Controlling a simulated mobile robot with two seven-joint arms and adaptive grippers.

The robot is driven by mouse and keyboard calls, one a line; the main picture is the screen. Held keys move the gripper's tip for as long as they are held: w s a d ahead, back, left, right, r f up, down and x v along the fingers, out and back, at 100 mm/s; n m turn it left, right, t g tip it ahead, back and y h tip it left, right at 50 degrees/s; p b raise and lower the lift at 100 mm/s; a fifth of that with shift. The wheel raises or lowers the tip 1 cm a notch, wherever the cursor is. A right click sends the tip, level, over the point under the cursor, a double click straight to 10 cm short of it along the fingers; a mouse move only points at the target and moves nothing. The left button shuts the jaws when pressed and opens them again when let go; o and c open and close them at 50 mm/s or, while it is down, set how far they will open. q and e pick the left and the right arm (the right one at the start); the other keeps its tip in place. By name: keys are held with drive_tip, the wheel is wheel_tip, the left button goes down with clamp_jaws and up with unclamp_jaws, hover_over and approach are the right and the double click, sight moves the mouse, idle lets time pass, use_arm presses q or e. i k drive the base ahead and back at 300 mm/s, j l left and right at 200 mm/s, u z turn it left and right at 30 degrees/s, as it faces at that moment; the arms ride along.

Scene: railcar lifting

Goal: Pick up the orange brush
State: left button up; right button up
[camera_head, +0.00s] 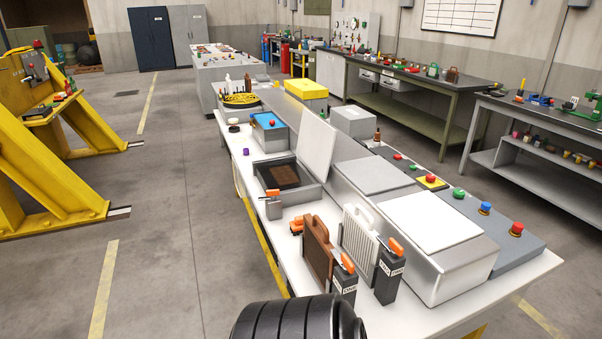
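A small orange item with dark parts (297,225), possibly the orange brush, lies on the white tabletop near its left edge, left of a brown panel with a handle (318,250). It is too small to tell its bristles. Other orange pieces also show: one on a grey block (272,207) near the open metal box, and two on top of the dark labelled holders (343,283) and (388,279) at the near end. I cannot tell whether any of these is a brush. Neither my left nor my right gripper shows in this view.
The long white table (412,322) carries an open metal box (318,190), a white ribbed panel (360,232), grey boxes and a button panel (500,235). Yellow steel frames (50,185) stand at left. The floor between is clear.

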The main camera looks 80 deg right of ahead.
sight(296, 226)
drive_tip(key=i+l+z, duration=0.1)
drive_tip(key=z, duration=0.3)
drive_tip(key=i+z, duration=0.5)
drive_tip(key=z, duration=0.3)
drive_tip(key=i+j+z, duration=0.1)
drive_tip(key=z, duration=0.3)
drive_tip(key=i+j+z, duration=0.2)
drive_tip(key=z, duration=0.2)
drive_tip(key=i, duration=0.1)
